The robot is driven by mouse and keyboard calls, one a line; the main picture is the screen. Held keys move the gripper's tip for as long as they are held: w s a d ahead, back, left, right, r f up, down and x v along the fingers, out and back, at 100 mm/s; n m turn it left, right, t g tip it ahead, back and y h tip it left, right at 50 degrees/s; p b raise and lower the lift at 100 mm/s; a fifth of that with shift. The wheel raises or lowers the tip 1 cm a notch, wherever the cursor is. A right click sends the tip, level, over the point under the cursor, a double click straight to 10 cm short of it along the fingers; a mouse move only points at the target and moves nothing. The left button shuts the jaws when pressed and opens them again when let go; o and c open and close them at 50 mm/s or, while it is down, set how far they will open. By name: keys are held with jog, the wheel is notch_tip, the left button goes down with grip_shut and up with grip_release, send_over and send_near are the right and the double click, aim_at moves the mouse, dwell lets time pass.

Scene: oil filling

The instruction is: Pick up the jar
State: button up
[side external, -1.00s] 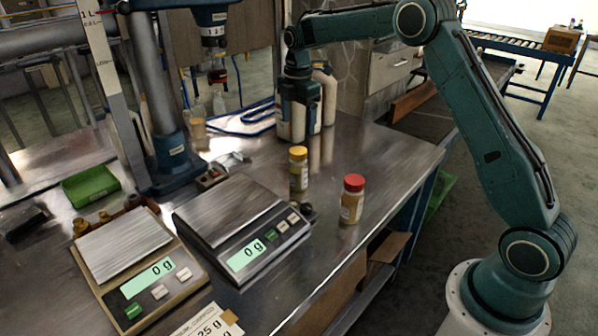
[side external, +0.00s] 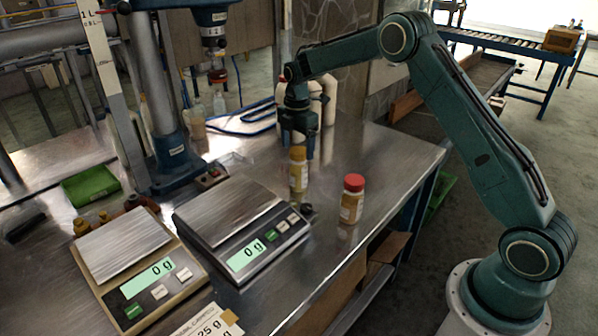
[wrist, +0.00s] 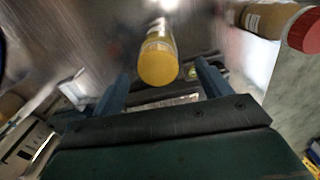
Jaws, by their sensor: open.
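A jar with a yellow lid (side external: 298,172) stands upright on the steel table, just right of the black scale. A second jar with a red lid (side external: 352,199) stands upright to its right. My gripper (side external: 298,150) is open and points down above and behind the yellow-lidded jar. In the wrist view the yellow-lidded jar (wrist: 158,62) shows ahead of the gap between my two fingers (wrist: 160,84), with nothing held. The red-lidded jar (wrist: 275,22) lies outside my fingers at the upper right there.
A black scale (side external: 222,215) and a tan scale (side external: 122,245) both read 0 g. A green tray (side external: 91,186) and a drill-press-like column (side external: 152,90) are at the left. Pale bottles (side external: 329,98) stand behind my gripper.

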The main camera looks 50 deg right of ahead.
aim_at(297, 162)
jog(key=shift+f, duration=0.7)
jog(key=shift+d+f, duration=0.1)
jog(key=shift+f, duration=2.5)
jog(key=c, duration=1.2)
jog(key=shift+o, duration=0.3)
jog(key=shift+w+r, duration=0.1)
jog(key=shift+r, duration=0.15)
notch_tip(297, 162, up, 20)
jog(key=shift+f, duration=0.2)
